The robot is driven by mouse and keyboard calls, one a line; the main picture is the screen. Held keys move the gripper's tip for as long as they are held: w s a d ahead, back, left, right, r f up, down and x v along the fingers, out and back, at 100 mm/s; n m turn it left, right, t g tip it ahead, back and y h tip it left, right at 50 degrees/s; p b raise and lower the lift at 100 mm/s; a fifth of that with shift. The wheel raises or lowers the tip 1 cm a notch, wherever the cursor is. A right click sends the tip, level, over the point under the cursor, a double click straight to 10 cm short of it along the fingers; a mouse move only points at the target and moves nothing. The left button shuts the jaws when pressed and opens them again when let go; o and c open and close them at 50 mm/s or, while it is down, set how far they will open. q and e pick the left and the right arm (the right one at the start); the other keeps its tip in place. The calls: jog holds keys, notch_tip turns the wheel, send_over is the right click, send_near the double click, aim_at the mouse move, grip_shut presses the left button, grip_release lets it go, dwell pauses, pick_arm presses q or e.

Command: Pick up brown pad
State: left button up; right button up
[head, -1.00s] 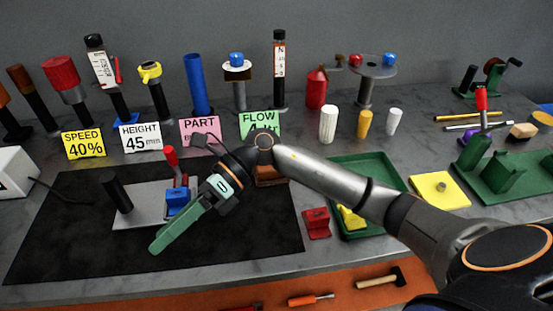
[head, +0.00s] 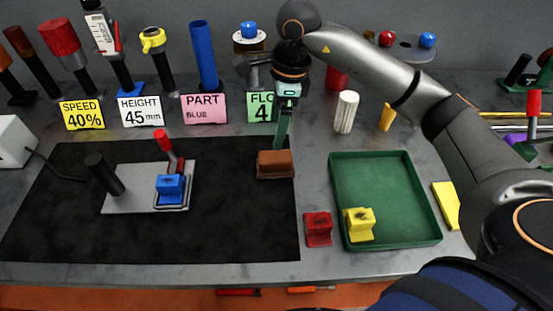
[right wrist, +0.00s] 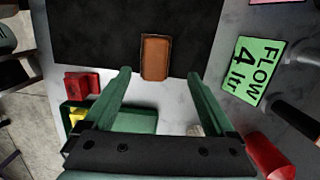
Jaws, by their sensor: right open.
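The brown pad (head: 276,163) lies at the right edge of the black mat (head: 230,215), on a thin dark base. My right gripper (head: 282,140) is just behind and above the pad in the head view, pointing down. In the right wrist view the pad (right wrist: 155,57) lies ahead of the two green fingers (right wrist: 163,75), between their lines. The fingers are spread wide and empty, and nothing touches the pad there. The left gripper is out of view.
A green tray (head: 435,228) with a yellow block (head: 360,224) is right of the mat. A red block (head: 318,229) stands left of it. A grey plate (head: 135,203) bears a blue block (head: 170,187). Sign cards, including a pink one (head: 205,108), stand behind.

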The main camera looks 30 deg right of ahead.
aim_at(275, 156)
jog(key=f, duration=0.4)
jog(key=shift+a+f, duration=0.15)
jog(key=shift+a, duration=0.15)
jog(key=f, duration=0.2)
jog(key=f+p, duration=0.1)
jog(key=f, duration=0.1)
jog(key=shift+s, duration=0.35)
jog(key=shift+w+a+f, duration=0.1)
jog(key=shift+f, duration=0.45)
grip_shut()
